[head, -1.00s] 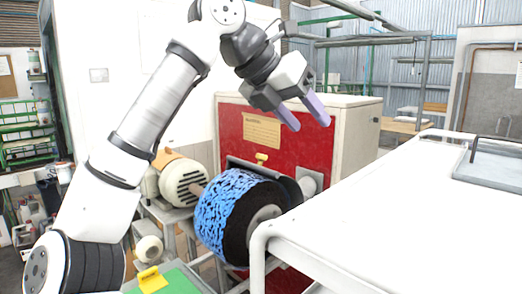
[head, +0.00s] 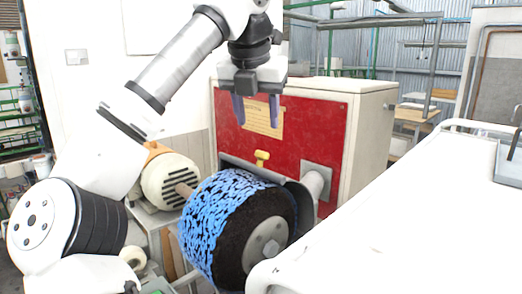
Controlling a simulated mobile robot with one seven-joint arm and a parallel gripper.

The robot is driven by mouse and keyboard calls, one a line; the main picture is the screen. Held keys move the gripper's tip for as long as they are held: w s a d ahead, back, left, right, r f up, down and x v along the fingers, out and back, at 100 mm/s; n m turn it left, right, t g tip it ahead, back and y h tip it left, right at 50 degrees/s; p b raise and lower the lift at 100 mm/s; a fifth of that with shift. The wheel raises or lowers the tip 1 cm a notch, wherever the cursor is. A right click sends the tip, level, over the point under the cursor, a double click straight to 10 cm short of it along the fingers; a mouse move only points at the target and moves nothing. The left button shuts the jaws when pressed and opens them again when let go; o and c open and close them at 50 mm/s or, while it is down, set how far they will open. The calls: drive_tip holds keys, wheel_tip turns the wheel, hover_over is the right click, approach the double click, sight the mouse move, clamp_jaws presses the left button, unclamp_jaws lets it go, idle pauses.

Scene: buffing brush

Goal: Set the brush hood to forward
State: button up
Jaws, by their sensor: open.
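The buffing brush (head: 215,225) is a thick roller with blue and black bristles on a horizontal shaft. A dark curved hood (head: 302,205) sits behind the brush, against the red machine front, and much of it is hidden by the brush. A small yellow handle (head: 262,157) stands up above the brush, by the hood's top edge. My gripper (head: 256,124) is open and empty, with its two purple fingers pointing down. In the picture it is above the yellow handle, apart from it, in front of the red panel.
The cream machine cabinet (head: 368,140) with its red panel (head: 325,130) stands behind the brush. A cream motor (head: 168,182) is left of the brush. A white table-like surface (head: 420,215) fills the right foreground, its rounded corner close to the brush.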

drive_tip(key=p+x, duration=0.1)
drive_tip(key=x, duration=0.8)
drive_tip(key=shift+r+p, duration=0.1)
drive_tip(key=shift+p, duration=0.2)
clamp_jaws()
